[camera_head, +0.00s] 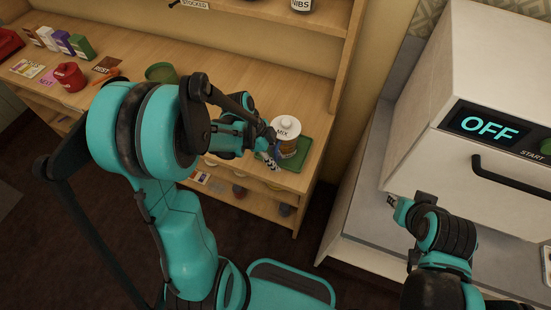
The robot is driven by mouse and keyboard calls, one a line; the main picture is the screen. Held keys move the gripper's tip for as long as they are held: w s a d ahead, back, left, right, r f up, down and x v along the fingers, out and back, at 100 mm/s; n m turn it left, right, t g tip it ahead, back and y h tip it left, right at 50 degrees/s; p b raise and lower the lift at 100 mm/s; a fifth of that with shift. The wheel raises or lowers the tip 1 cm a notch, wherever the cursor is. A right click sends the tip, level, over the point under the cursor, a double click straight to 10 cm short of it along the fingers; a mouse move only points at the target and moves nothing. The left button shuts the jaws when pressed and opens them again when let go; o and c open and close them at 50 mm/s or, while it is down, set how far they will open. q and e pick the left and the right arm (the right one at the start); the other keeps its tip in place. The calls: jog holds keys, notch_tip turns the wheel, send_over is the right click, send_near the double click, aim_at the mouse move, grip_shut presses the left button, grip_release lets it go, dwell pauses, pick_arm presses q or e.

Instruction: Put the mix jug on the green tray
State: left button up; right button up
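The mix jug (289,138), with a white lid, a label reading "MI" and a brownish body, is over the green tray (303,150) at the right end of the wooden counter. I cannot tell whether its base touches the tray. My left gripper (271,153) is at the jug's left side, close against it. The gripper's fingers are small and partly hidden, so I cannot tell whether they grip the jug. My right gripper (392,200) is beside the front of the white oven, away from the jug, with its fingers hardly visible.
The white oven (460,100) with an "OFF" display stands at right, across a gap from the counter (215,80). A green bowl (161,72), a red pot (70,77), cards and several small boxes are on the counter's left. A shelf (290,20) is above.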

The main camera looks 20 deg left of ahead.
pick_arm(q)
jog(key=shift+r, duration=0.25)
jog(key=w+p+v, duration=0.1)
jog(key=p+v, duration=0.2)
jog(key=v, duration=0.8)
jog(key=s+d+r+n+t+y, duration=0.4)
jog(key=s+n, duration=0.5)
jog(key=n, duration=0.7)
notch_tip(320, 180, up, 3)
jog(key=shift+f+t, duration=0.15)
jog(key=shift+t, duration=1.05)
notch_tip(320, 180, down, 8)
jog(key=b, duration=0.8)
jog(key=shift+f, duration=0.25)
dwell(0.3)
